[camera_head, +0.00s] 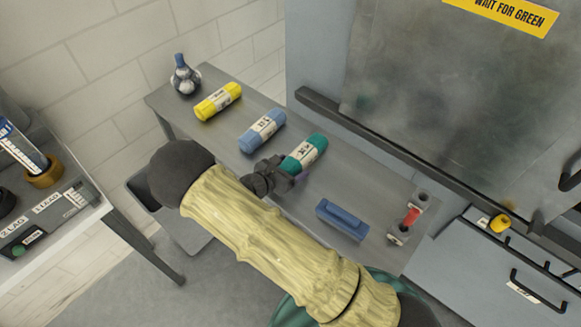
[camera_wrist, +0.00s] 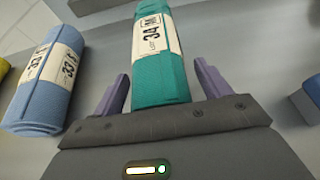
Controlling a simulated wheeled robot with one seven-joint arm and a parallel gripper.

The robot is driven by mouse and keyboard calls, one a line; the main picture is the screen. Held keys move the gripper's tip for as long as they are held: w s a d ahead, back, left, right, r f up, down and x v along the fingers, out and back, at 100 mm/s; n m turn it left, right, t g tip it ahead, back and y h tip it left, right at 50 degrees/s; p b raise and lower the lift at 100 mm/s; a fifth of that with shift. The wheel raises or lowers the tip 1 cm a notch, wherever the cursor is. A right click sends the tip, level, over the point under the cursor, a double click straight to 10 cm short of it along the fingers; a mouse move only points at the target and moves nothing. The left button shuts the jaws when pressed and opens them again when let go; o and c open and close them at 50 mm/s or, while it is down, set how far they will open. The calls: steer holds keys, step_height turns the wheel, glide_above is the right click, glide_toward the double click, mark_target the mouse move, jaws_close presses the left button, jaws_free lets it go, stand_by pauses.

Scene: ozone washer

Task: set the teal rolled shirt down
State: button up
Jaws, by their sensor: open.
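The teal rolled shirt (camera_head: 304,154) lies on the grey bench (camera_head: 330,182), to the right of a blue roll. It has a white paper band, which reads 34 in the wrist view (camera_wrist: 152,40). My gripper (camera_head: 272,176) is at the near end of the teal roll. In the wrist view the two purple fingers of my gripper (camera_wrist: 163,88) stand apart, one on each side of the roll's near end. A gap shows between the roll and each finger. The roll's near end is partly hidden by my gripper in the head view.
A blue block (camera_head: 341,219) and a rack with a red item (camera_head: 410,216) are on the right. A grey cabinet (camera_head: 440,90) rises behind.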

steer(key=shift+s+a+r, duration=0.15)
steer(key=shift+s+a, duration=0.15)
steer(key=b+v, duration=0.2)
steer(key=v, duration=0.9)
steer(key=shift+s+b, duration=0.15)
steer(key=shift+b, duration=0.15)
